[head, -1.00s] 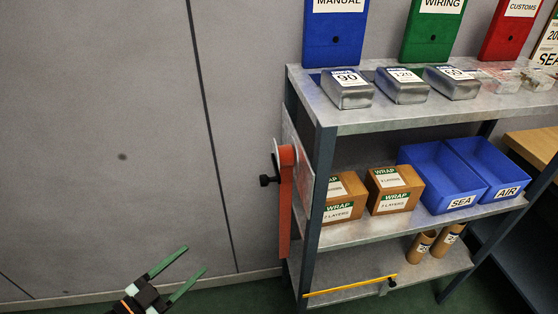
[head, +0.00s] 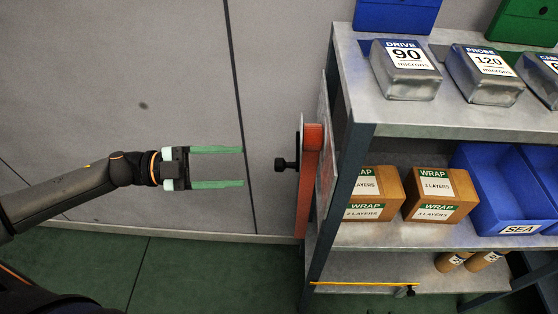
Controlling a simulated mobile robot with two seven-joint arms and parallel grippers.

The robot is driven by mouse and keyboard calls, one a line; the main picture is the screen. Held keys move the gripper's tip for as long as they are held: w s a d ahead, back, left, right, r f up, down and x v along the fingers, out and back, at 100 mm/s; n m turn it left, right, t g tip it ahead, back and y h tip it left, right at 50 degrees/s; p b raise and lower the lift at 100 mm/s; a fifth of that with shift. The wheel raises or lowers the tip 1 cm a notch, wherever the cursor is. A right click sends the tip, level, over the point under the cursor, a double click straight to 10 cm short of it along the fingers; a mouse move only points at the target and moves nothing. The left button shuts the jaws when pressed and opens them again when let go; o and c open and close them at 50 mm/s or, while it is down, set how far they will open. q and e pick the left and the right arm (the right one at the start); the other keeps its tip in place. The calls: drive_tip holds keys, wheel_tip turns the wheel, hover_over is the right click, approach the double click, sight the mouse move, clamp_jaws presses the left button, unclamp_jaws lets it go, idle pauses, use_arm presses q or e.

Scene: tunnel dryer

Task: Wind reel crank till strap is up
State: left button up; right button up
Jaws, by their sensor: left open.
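The reel is mounted on the left end of the shelf unit. Its grey-white disc (head: 301,138) shows edge-on, with a black crank knob (head: 286,164) sticking out to the left. The orange-red strap (head: 306,192) hangs straight down from the reel, close to the shelf's side, to near the floor. My left gripper (head: 243,167) is level with the knob and left of it, its two green fingers open, one above the other, pointing right at the knob. Nothing is between the fingers, and a gap separates the fingertips from the knob. My right gripper is not in view.
The shelf unit's dark upright (head: 340,200) stands just right of the strap. Its shelves hold metal blocks, wrap boxes (head: 440,195), a blue SEA bin (head: 497,190) and cardboard tubes. A yellow rod (head: 365,284) lies along the bottom shelf front. The space before the grey wall (head: 120,80) is free.

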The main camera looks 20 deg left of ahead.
sight(278, 165)
use_arm(q)
drive_tip(key=p+x, duration=0.1)
drive_tip(key=x, duration=0.8)
drive_tip(key=shift+w+d, duration=0.1)
drive_tip(key=shift+d, duration=0.05)
clamp_jaws()
idle(1.1)
